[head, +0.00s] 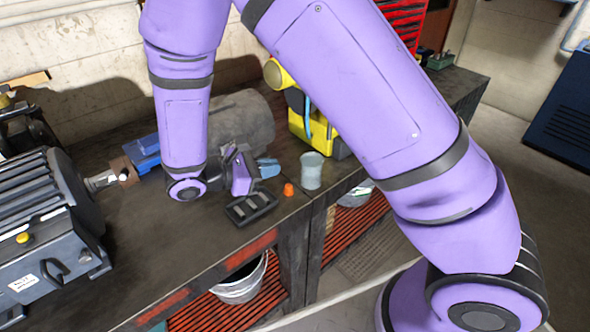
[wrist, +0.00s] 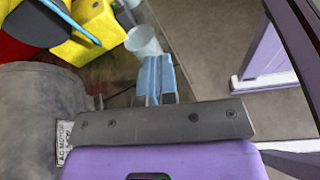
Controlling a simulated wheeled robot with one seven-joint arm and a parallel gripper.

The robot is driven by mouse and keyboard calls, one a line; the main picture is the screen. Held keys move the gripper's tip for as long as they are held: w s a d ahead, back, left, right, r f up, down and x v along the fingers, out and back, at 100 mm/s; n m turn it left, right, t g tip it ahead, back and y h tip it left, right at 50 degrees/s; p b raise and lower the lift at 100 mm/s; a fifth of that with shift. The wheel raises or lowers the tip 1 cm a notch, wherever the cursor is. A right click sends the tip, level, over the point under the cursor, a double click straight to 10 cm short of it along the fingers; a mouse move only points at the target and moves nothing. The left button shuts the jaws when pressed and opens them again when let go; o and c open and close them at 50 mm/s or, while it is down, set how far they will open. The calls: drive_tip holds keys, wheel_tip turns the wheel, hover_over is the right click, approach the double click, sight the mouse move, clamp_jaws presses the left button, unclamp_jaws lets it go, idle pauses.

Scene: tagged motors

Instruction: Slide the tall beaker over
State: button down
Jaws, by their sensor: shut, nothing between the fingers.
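The tall beaker (head: 311,171) is pale blue-grey and stands upright near the front edge of the dark bench, in front of a yellow machine. It also shows in the wrist view (wrist: 145,41), just beyond my fingertips. My gripper (head: 269,167) has blue fingers, is shut and empty, and sits to the left of the beaker. The head view shows a gap between them. In the wrist view my gripper (wrist: 157,72) points toward the beaker, and its fingertips come close to the beaker's lower part.
A small orange piece (head: 289,189) and a dark compartment tray (head: 251,208) lie on the bench near the front edge. A grey motor (head: 245,118) and the yellow machine (head: 319,130) stand behind. A large dark motor (head: 45,225) is at left. A bucket (head: 242,284) sits below.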

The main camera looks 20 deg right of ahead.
drive_tip(key=a+f+n+t, duration=0.1)
drive_tip(key=f, duration=0.1)
drive_tip(key=a+f+n+t+h, duration=0.1)
drive_tip(key=a+f+n+t, duration=0.1)
drive_tip(key=f, duration=0.1)
drive_tip(key=a+f+n+t+h, duration=0.1)
drive_tip(key=f, duration=0.2)
drive_tip(key=shift+w+a+n+t, duration=0.1)
drive_tip(key=shift+a+n+t, duration=0.3)
approach(319, 157)
drive_tip(key=shift+w+d, duration=0.1)
drive_tip(key=shift+d, duration=0.6)
drive_tip(key=x, duration=0.6)
drive_tip(key=shift+w+d, duration=0.15)
drive_tip(key=shift+d, duration=0.15)
drive_tip(key=v, duration=1.4)
